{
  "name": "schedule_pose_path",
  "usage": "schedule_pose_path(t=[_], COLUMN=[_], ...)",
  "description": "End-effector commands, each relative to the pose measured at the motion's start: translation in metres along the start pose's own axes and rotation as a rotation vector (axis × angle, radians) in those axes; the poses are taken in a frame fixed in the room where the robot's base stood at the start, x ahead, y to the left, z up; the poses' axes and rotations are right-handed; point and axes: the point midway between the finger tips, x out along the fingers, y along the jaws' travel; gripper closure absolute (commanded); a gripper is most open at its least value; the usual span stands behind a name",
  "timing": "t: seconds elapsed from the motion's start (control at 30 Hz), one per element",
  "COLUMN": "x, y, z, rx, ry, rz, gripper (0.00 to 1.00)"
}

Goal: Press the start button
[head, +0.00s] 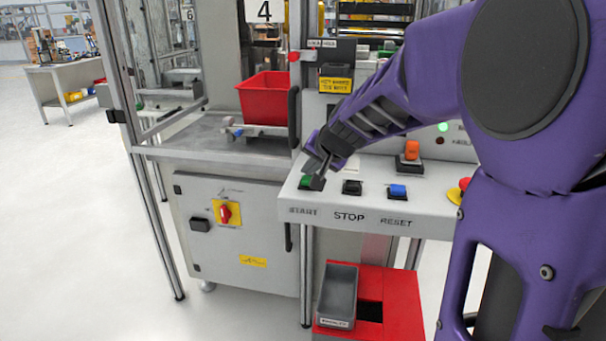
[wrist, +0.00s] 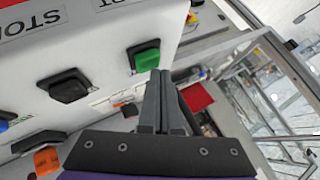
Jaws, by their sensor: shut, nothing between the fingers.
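The green start button (head: 306,181) sits at the left end of the light control panel (head: 330,225), above the label START. My gripper (head: 318,182) is shut and empty, its tips right at the start button and partly covering it. In the wrist view the green button (wrist: 146,57) shows just beyond the tips of my shut fingers (wrist: 157,75). I cannot tell whether the tips touch it. The black stop button (head: 352,187) and the blue reset button (head: 397,191) are to the right on the same panel.
An orange switch (head: 412,150) stands behind the reset button, and a red and yellow emergency stop (head: 460,189) is at the right. A red bin (head: 265,98) stands on the metal shelf left of the panel. A grey bin (head: 338,295) on a red stand is below.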

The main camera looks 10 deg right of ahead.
Motion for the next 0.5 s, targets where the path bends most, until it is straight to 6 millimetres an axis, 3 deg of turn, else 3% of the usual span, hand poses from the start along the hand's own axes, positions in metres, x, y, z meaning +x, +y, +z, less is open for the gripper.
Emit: schedule_pose_path(t=[0.5], x=[-0.0074], y=[-0.0055], z=[-0.0058], rx=[-0.001], ry=[0.002], rz=[-0.001], gripper=[1.00])
